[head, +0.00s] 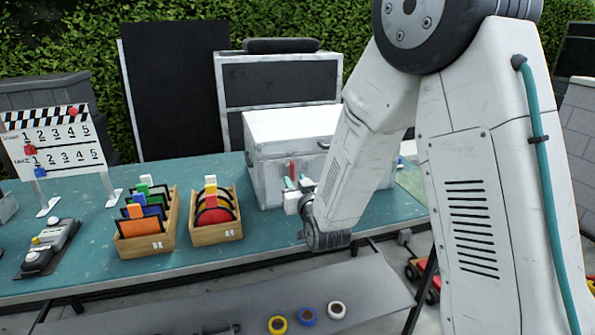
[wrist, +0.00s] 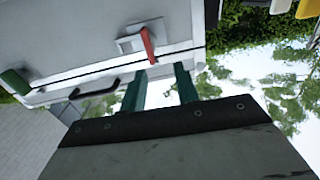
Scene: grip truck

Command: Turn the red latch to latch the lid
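The white case (head: 270,180) stands on the teal table with its lid (head: 290,126) down. The red latch (head: 292,169) is on the front face of the case and looks upright in the head view. In the wrist view the red latch (wrist: 149,44) sticks out from a pale mount plate beside the lid seam. My gripper (head: 298,184) is in front of the case, close to the latch. In the wrist view its two teal fingers (wrist: 163,68) are apart with nothing between them. The latch's end is near the left fingertip; I cannot tell whether they touch.
A black handle (wrist: 95,86) and a green part (wrist: 14,82) are on the case in the wrist view. Two wooden crates (head: 146,246) (head: 216,232) and a clapperboard (head: 57,150) stand to the left. Tape rolls (head: 308,316) lie on the lower shelf.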

